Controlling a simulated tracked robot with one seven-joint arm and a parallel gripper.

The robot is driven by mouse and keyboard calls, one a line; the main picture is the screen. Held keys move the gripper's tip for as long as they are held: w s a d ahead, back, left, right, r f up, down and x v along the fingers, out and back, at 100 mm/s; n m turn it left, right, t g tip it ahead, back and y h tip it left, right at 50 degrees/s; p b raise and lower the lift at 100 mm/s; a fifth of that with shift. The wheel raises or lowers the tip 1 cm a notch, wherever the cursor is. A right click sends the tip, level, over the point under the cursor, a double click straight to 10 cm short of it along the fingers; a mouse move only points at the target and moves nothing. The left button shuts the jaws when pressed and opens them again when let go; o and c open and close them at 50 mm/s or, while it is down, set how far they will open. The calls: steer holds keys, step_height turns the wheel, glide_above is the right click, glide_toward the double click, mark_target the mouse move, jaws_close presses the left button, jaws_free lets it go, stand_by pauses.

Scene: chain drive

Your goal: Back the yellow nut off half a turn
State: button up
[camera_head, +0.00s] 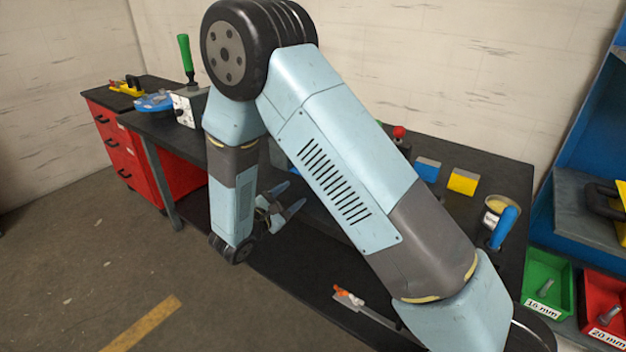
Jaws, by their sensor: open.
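I cannot make out a yellow nut in the head view. My arm crosses in front of the middle of the dark bench (512,180) and hides much of it. My gripper (296,194) is at the left of the arm's big upper link, in front of the bench. Its two fingers point right and are apart, with nothing seen between them. A yellow block (463,182) sits on the bench to the right of my arm, well apart from the gripper. A blue block (427,170) stands next to it.
A green-handled device (187,65), a blue disc (152,102) and a yellow tool (128,86) are at the left. A blue-handled tool (502,230) stands at the right end, near green (547,283) and red (604,305) bins. The floor at left is clear.

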steer(key=x, duration=1)
steer(key=shift+w+d, duration=0.25)
steer(key=shift+w, duration=0.05)
steer(key=c, duration=1.1)
steer(key=shift+o, duration=0.2)
steer(key=shift+n, duration=0.3)
steer(key=n, duration=0.5)
steer(key=shift+a+n, duration=0.2)
steer(key=shift+n, duration=0.1)
steer(key=n, duration=0.6)
steer(key=shift+w+a, duration=0.15)
steer(key=shift+w, duration=0.05)
